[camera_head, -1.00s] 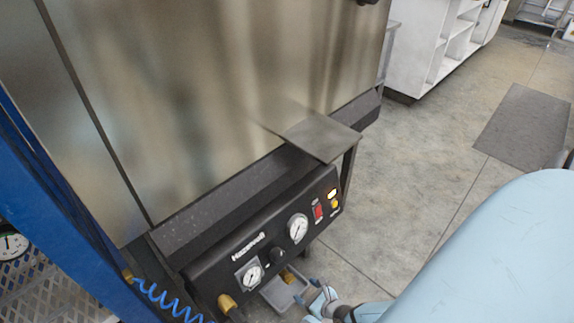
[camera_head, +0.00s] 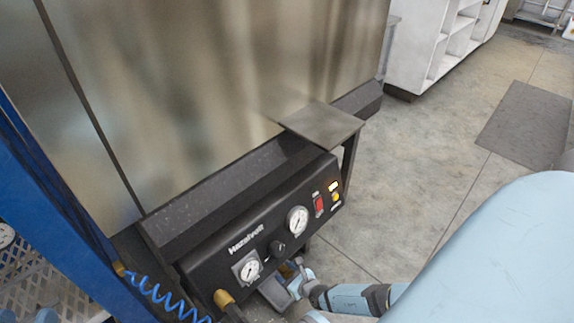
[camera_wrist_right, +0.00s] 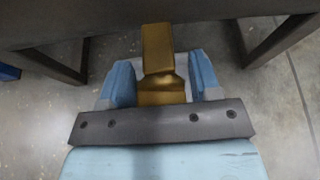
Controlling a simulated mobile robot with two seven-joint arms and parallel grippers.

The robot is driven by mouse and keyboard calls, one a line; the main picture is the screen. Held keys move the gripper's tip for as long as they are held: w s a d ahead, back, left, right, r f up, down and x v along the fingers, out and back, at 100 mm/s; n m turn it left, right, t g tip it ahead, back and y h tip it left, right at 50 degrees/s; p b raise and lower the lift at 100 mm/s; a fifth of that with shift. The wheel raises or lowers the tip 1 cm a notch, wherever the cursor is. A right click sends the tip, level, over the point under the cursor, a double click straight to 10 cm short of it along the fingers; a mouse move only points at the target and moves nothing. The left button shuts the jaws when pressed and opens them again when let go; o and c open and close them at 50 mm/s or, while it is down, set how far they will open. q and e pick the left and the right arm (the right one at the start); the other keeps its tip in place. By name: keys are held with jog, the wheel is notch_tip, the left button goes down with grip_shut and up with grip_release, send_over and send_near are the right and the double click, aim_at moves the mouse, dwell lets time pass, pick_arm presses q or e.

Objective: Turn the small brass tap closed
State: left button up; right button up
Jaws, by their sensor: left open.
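The small brass tap (camera_wrist_right: 158,50) lies between the two blue fingers of my right gripper (camera_wrist_right: 163,80) in the right wrist view. Its wider near part fills most of the space between the fingers. Whether the fingers press on it or only flank it is not clear. In the head view my right gripper (camera_head: 295,281) is under the lower edge of the black control panel (camera_head: 262,240) and mostly covers the tap. My left gripper is not visible.
The panel carries gauges (camera_head: 297,220), a black knob (camera_head: 277,248) and a red switch (camera_head: 318,205). Another brass fitting (camera_head: 224,299) sits at its left end, near a coiled blue hose (camera_head: 165,300). Dark frame legs (camera_wrist_right: 285,42) flank the gripper. Floor at right is open.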

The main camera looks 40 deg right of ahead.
aim_at(289, 274)
jog(key=c, duration=0.5)
pick_arm(q)
jog(key=shift+w+d, duration=0.1)
pick_arm(e)
jog(key=shift+m+y, duration=0.3)
jog(key=shift+m, duration=0.2)
jog(key=shift+c, duration=0.2)
pick_arm(q)
jog(key=shift+f, duration=0.1)
pick_arm(e)
jog(key=o, duration=0.9)
